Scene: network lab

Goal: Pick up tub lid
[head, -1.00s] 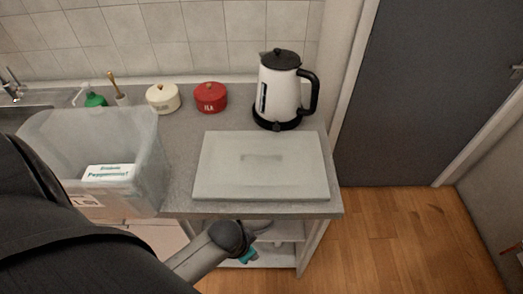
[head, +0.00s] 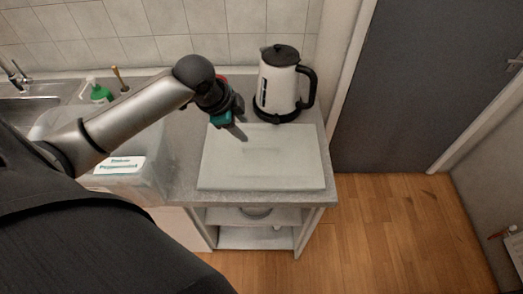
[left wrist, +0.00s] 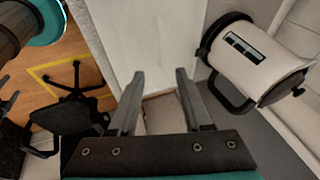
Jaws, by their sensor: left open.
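The tub lid (head: 265,170) is a pale, flat rectangle lying on the grey counter, with a faint mark in its middle. My left gripper (head: 241,132) is open and empty above the lid's back left part, pointing downward. In the left wrist view, the two fingers (left wrist: 160,74) stand apart, with a pale flat surface (left wrist: 150,40) beyond them that looks like the lid. The gap between fingers and lid is hard to judge. The clear tub (head: 148,183) with a white and green label stands left of the lid, partly hidden by my arm. My right gripper is not in view.
A white and black kettle (head: 279,88) stands just behind the lid and shows at the right in the left wrist view (left wrist: 255,60). A green bottle (head: 101,94) stands by the sink (head: 40,103). Open shelves (head: 255,238) lie under the counter.

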